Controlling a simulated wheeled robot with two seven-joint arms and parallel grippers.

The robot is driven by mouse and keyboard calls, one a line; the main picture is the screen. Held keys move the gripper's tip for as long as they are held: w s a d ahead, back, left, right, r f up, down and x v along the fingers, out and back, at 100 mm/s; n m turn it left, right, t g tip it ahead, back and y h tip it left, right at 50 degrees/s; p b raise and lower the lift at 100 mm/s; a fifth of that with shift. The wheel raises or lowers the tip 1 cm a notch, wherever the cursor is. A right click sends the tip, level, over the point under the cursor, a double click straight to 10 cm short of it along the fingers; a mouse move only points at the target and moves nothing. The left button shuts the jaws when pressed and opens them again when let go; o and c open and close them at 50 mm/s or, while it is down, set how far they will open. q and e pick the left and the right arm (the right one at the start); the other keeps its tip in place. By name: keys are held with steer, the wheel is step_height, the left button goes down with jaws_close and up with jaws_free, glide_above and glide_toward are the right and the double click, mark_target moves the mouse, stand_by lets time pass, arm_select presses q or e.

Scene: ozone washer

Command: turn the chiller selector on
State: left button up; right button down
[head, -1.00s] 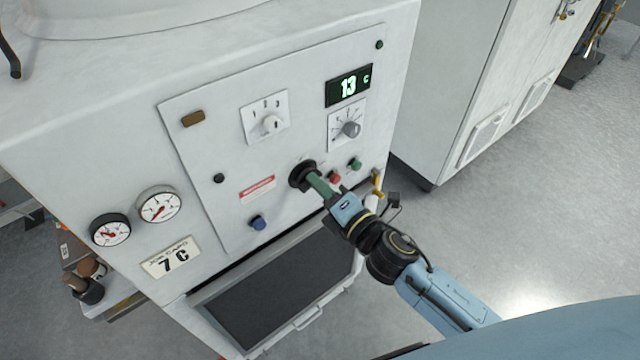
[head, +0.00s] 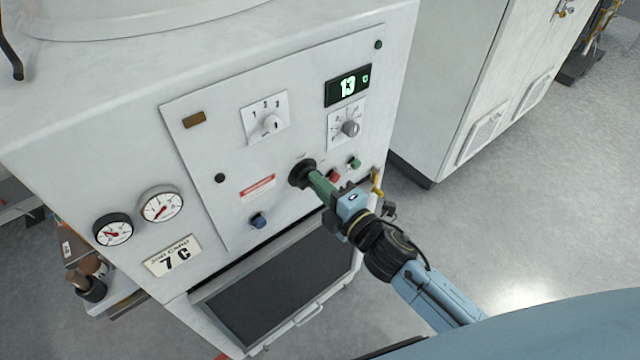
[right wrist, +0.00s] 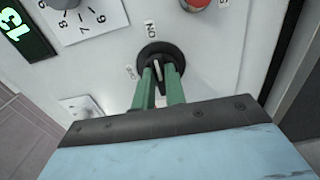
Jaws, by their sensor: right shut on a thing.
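The chiller selector (head: 299,172) is a black round rotary switch low on the white panel. In the right wrist view the black selector (right wrist: 148,55) has a handle with a white line, pointing roughly up toward the ON label (right wrist: 150,28). The OFF label (right wrist: 131,72) is at its left. My right gripper (head: 314,180) has green fingers at the selector; in the right wrist view the right gripper (right wrist: 160,82) is shut on the handle, one finger on each side. My left gripper is not in view.
A dial knob (head: 350,128) and a display reading 13 (head: 348,86) are above. A dark open tray (head: 285,285) lies below the panel.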

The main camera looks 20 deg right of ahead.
steer(key=c, duration=1.4)
jaws_free()
steer(key=shift+c, duration=0.2)
steer(key=shift+s, duration=0.15)
steer(key=b+v, duration=0.2)
steer(key=v, duration=1.1)
steer(key=s+d+f+m+g+h+b, duration=0.1)
steer(key=s+d+f+m+g+h, duration=0.2)
steer(key=f, duration=0.9)
steer(key=s+d+f+m+g+b, duration=0.15)
steer(key=f+m, duration=0.25)
steer(key=f, duration=0.8)
steer(key=s+d+f+m+g+h+b, duration=0.1)
steer(key=s+f+m+g+h, duration=0.2)
steer(key=f, duration=0.9)
steer(key=s+f+m+g, duration=0.4)
steer(key=s+f, duration=0.4)
steer(key=s, duration=0.3)
steer(key=s+f+m+g+b, duration=0.1)
steer(key=s+f+m+g, duration=0.3)
steer(key=s+f, duration=0.5)
steer(key=shift+s+d+m+b, duration=0.3)
steer(key=shift+s+m, duration=0.4)
steer(key=shift+s, duration=0.4)
